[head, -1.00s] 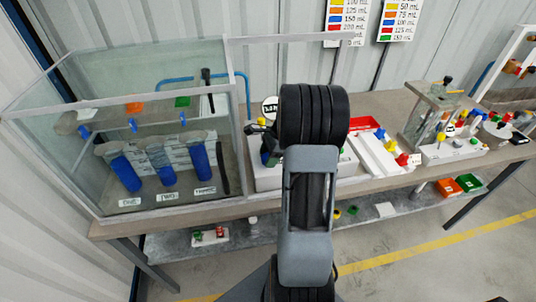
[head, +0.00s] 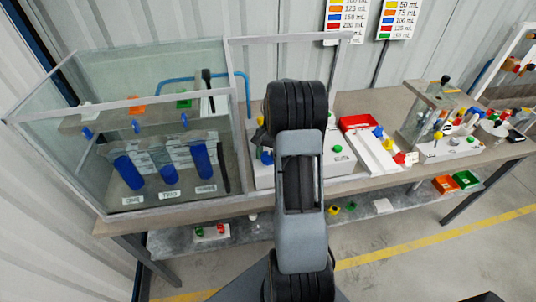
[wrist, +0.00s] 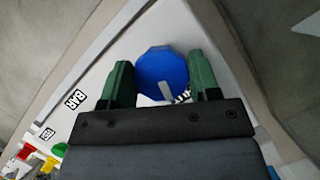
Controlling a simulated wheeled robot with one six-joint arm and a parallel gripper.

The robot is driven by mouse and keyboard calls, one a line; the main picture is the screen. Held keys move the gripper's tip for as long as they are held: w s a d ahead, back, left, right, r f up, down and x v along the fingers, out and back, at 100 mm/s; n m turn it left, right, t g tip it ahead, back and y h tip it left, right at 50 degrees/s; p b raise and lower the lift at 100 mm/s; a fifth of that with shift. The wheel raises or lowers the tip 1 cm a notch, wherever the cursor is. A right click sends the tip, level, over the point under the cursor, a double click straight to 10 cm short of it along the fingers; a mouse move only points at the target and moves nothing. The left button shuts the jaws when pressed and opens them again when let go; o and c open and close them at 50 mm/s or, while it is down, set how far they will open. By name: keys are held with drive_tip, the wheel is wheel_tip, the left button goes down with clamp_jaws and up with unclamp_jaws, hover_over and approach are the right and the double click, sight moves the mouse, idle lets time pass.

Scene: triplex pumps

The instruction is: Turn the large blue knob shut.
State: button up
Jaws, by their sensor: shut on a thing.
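The large blue knob (wrist: 162,68) shows in the wrist view as a faceted disc on a white panel, with a pale pointer mark at its near edge. My gripper (wrist: 160,62) has one green finger on each side of it and is shut on the knob. In the head view my arm covers much of the white panel (head: 263,178), and a small blue part (head: 266,157) shows beside the arm; the fingers are not clear there.
A glass tank (head: 130,208) with blue cylinders stands left of the panel. To the right are a red tray (head: 356,122), a white board (head: 375,155) with coloured knobs and a clear stand. In the wrist view, red, yellow and green parts (wrist: 40,155) lie at lower left.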

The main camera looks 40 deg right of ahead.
drive_tip(key=shift+n+g+h, duration=0.4)
drive_tip(key=shift+n+h, duration=0.1)
drive_tip(key=shift+n, duration=1.1)
drive_tip(key=o, duration=0.9)
drive_tip(key=v, duration=1.4)
drive_tip(key=shift+f+b, duration=0.1)
drive_tip(key=shift+b, duration=0.25)
drive_tip(key=shift+w, duration=0.1)
